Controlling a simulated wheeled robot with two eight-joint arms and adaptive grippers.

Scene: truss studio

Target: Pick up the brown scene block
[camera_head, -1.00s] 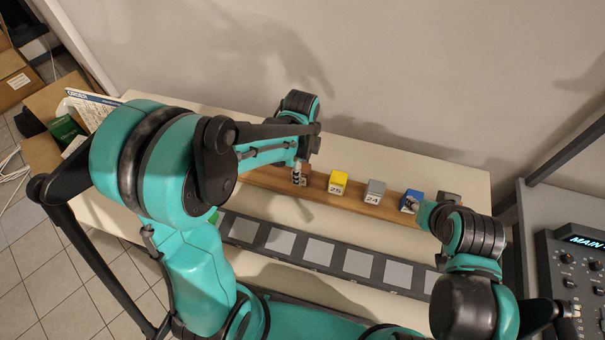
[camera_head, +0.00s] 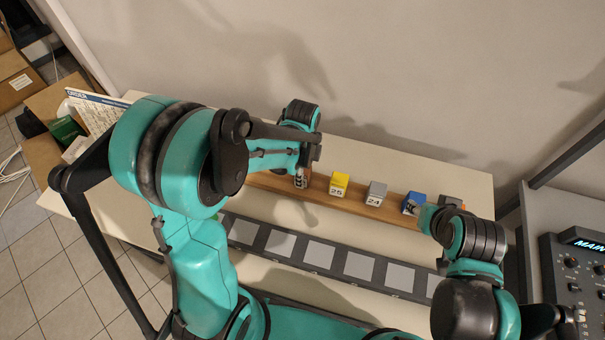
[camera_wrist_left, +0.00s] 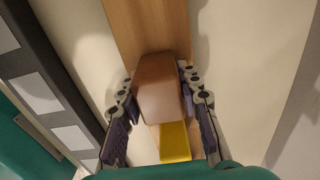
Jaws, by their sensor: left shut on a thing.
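The brown block (camera_wrist_left: 160,86) is between the fingers of my left gripper (camera_wrist_left: 157,78) in the left wrist view, with a finger along each side. The left gripper is shut on it. In the head view, the left gripper (camera_head: 301,180) points down at the left part of the wooden board (camera_head: 268,180) and hides most of the block. I cannot tell whether the block is clear of the board. My right arm's end (camera_head: 428,216) is beside the blue block; its fingers are not clear to see.
The yellow block (camera_head: 339,184), numbered 25, is close to the right of the left gripper. The grey block (camera_head: 376,193), numbered 24, and the blue block (camera_head: 412,203) are farther right on the board. A dark strip with several grey squares (camera_head: 320,254) lies in front.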

